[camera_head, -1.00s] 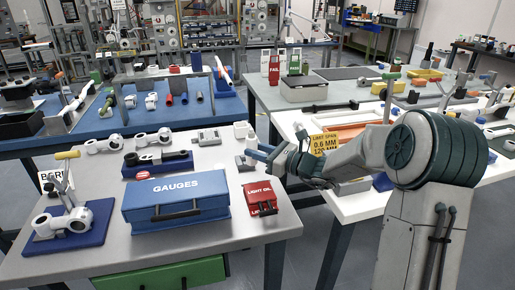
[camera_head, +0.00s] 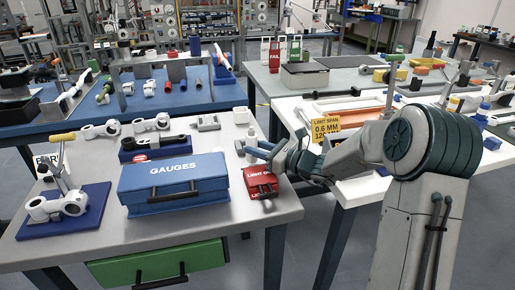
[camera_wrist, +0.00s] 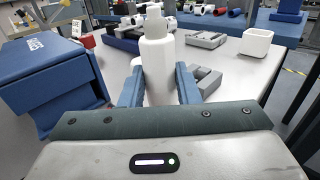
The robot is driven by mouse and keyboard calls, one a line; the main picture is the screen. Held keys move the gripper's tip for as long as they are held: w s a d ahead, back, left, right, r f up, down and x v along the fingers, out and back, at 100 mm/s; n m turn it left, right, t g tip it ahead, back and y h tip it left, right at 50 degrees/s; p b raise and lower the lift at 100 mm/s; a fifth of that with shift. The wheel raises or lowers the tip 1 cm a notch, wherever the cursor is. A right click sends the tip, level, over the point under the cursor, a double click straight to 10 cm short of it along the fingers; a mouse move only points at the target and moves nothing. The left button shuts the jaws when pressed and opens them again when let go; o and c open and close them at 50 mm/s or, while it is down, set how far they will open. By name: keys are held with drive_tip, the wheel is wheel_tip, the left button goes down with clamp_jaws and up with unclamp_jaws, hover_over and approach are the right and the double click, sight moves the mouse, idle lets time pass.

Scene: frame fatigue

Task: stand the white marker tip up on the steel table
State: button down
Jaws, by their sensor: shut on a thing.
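The white marker (camera_wrist: 157,65) stands upright, narrow tip up, between the two blue fingers of my gripper (camera_wrist: 158,88) in the wrist view. The fingers are shut on its body. In the head view the marker (camera_head: 252,136) shows as a small white shape just above my gripper (camera_head: 256,151). My gripper is over the right part of the steel table (camera_head: 222,220), behind the red case. The marker's lower end is hidden behind the gripper, so I cannot tell whether it touches the table.
The blue GAUGES box (camera_head: 173,184) and red LIGHT OIL case (camera_head: 260,183) stand close to the gripper. The table's right edge is near.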

drive_tip(key=shift+f+b, duration=0.35)
drive_tip(key=shift+f, duration=0.15)
drive_tip(key=c, duration=1)
unclamp_jaws()
drive_tip(key=shift+d, duration=0.1)
drive_tip(key=p+v, duration=0.1)
drive_tip(key=v, duration=1)
drive_tip(key=shift+s+d+r, duration=0.1)
drive_tip(key=shift+s+d, duration=0.1)
drive_tip(key=shift+d, duration=0.15)
